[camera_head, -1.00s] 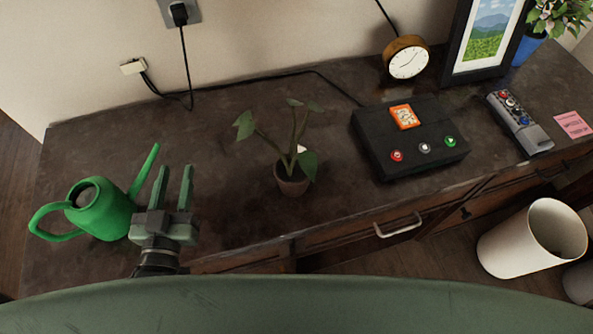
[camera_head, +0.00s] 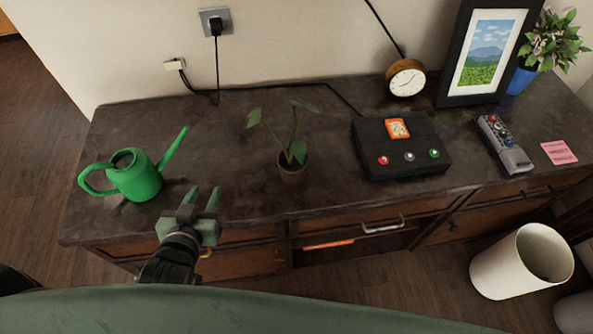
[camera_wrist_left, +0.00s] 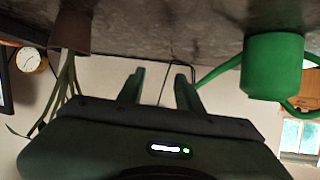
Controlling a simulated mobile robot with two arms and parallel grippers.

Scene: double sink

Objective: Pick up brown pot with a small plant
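The brown pot (camera_head: 293,172) stands upright on the dark dresser top near its front edge, with a small green-leaved plant (camera_head: 290,138) growing in it. In the left wrist view, which is upside down, the pot (camera_wrist_left: 71,32) shows at the upper left with its stems hanging below it. My left gripper (camera_head: 202,198) is at the dresser's front edge, left of the pot and apart from it. Its two fingers are spread with nothing between them, as the left wrist view (camera_wrist_left: 160,82) also shows. My right gripper is not in view.
A green watering can (camera_head: 135,178) stands left of my left gripper. A black box with buttons (camera_head: 400,147) is right of the pot. A clock (camera_head: 406,78), picture frame (camera_head: 487,55) and remote (camera_head: 503,143) are farther right. A white bin (camera_head: 505,268) stands on the floor.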

